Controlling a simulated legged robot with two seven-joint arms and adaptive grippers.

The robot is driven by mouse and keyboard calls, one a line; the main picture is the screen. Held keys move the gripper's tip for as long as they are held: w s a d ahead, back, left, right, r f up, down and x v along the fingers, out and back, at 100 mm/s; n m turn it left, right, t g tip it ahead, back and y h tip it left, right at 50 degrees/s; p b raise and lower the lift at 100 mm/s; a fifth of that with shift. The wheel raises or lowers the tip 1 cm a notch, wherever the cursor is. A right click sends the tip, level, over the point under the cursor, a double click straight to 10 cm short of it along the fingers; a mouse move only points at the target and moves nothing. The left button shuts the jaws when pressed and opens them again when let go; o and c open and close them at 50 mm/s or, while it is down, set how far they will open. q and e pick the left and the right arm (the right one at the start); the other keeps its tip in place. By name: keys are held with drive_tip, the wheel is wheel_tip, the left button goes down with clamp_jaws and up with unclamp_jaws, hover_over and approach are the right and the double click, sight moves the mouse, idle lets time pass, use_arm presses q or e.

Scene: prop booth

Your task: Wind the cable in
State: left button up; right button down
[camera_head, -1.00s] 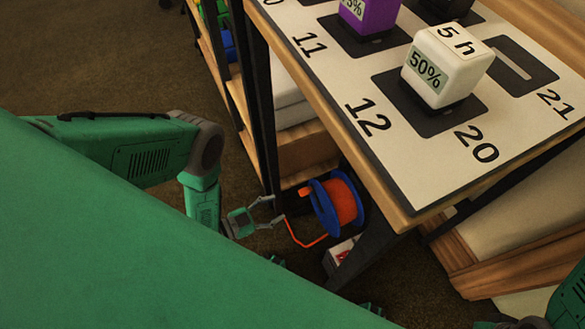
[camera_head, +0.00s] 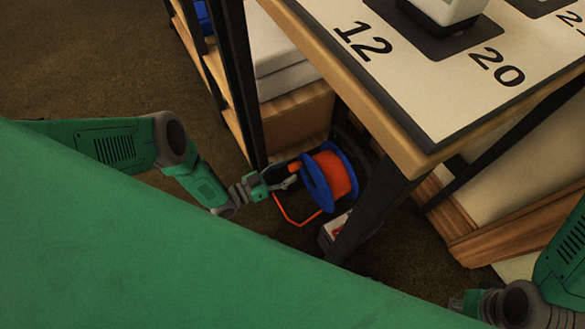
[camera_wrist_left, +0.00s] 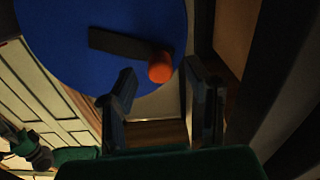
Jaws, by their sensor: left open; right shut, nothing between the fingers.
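The cable reel (camera_head: 332,176) has blue flanges with orange cable wound between them, and sits low under the table. A loose run of orange cable (camera_head: 287,212) loops down in front of it. My left gripper (camera_head: 291,178) is open at the near side of the reel. In the left wrist view the blue flange (camera_wrist_left: 70,50) carries a black crank arm (camera_wrist_left: 125,43) with an orange knob (camera_wrist_left: 159,68). The knob lies just beyond the gap between my open left fingers (camera_wrist_left: 163,88), apart from them. My right gripper (camera_head: 460,303) is at the lower right, shut and empty, its fingers mostly hidden.
The table (camera_head: 400,140) with numbered places overhangs the reel, and its dark leg (camera_head: 375,215) stands just right of it. A shelf rack (camera_head: 222,90) stands at the left of the reel. A small box (camera_head: 330,235) lies below it. Open brown floor is at the left.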

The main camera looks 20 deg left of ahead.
use_arm(q)
drive_tip(key=shift+x, duration=1.25)
clamp_jaws()
drive_tip(key=shift+r, duration=0.1)
